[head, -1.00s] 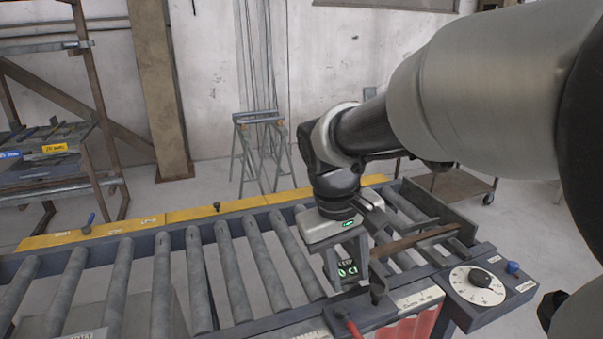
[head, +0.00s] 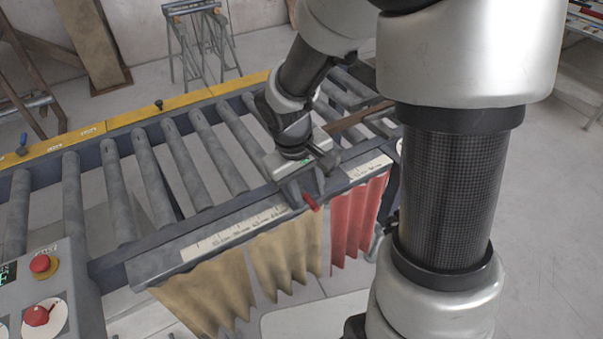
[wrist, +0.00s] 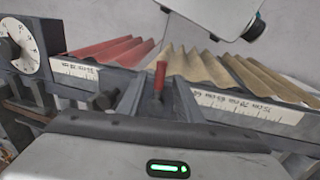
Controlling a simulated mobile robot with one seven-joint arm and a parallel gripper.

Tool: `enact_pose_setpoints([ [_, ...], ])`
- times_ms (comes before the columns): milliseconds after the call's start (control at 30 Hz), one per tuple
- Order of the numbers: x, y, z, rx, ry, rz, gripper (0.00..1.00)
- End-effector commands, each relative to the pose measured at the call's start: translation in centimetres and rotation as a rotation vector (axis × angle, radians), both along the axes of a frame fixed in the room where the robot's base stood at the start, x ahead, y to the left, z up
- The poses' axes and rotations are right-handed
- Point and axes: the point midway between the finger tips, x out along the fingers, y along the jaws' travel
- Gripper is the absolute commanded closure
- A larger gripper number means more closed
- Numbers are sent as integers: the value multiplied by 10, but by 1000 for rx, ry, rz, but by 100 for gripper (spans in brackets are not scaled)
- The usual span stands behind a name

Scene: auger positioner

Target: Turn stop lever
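The stop lever with its red handle (head: 311,202) sits at the near edge of the roller conveyor, by the white scale strip. My gripper (head: 303,192) is low over that edge, right at the lever. In the wrist view the red handle (wrist: 160,76) stands up between the two grey fingers of my gripper (wrist: 158,100). The fingers are apart, with a visible gap around the handle. I cannot tell whether either finger touches it. The lever's lower part is mostly hidden by the fingers in the head view.
Grey conveyor rollers (head: 150,187) fill the frame behind. Tan curtain strips (head: 210,290) and a red one (head: 357,225) hang from the near edge. A control box (head: 45,290) with a red button stands at lower left. A dial (wrist: 18,45) shows in the wrist view.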

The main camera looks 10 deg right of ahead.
Motion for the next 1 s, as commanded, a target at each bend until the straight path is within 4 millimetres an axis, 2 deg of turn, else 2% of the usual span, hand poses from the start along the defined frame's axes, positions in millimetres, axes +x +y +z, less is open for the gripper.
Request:
enact_pose_setpoints([
  [133, 1, -2, -12, 0, 1, 1, 68],
  [467, 1, -3, -15, 0, -1, 1, 68],
  [667, 1, -3, -15, 0, -1, 1, 100],
  [1000, 1, -2, -15, 0, -1, -10, 100],
])
